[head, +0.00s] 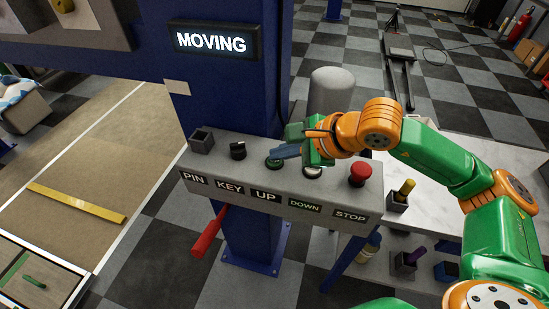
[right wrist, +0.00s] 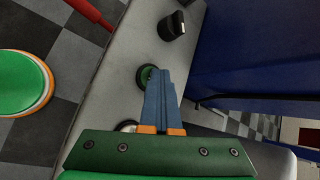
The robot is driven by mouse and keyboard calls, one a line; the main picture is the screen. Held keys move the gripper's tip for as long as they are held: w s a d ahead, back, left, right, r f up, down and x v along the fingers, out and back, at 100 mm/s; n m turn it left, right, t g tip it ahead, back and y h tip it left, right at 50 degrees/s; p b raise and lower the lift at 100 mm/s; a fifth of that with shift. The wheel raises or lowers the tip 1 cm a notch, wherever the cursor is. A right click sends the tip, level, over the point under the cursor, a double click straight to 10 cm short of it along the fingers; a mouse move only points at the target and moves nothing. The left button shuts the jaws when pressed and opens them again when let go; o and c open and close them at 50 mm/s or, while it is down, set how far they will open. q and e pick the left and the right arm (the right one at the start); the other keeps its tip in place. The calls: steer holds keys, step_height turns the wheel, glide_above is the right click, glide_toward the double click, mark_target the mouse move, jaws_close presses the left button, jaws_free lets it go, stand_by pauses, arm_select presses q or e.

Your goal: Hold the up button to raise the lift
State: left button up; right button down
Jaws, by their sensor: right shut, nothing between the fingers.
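The green up button (head: 273,163) sits above the UP label on the grey control panel (head: 235,184). It also shows in the right wrist view (right wrist: 147,75), partly covered by my fingers. My right gripper (head: 278,154) is shut and empty, its blue fingertips at the up button and seemingly pressing on it. In the right wrist view the fingertips (right wrist: 154,76) lie together over the button's edge. The sign (head: 212,41) on the blue lift column (head: 245,100) is lit and reads MOVING. My left gripper is not in view.
The panel also carries a square pin socket (head: 201,141), a black key switch (head: 238,150), a pale down button (head: 312,172) close under my gripper, and a red stop button (head: 360,174). A red lever (head: 209,232) hangs below. A holder with a yellow-handled item (head: 404,190) stands right.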

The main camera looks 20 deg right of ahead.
mark_target(281, 162)
stand_by(0.4)
steer(key=shift+r+p, duration=0.5)
steer(key=shift+r, duration=0.3)
steer(key=shift+r, duration=0.1)
step_height(281, 162, up, 5)
steer(key=p, duration=0.3)
steer(key=shift+p, duration=0.3)
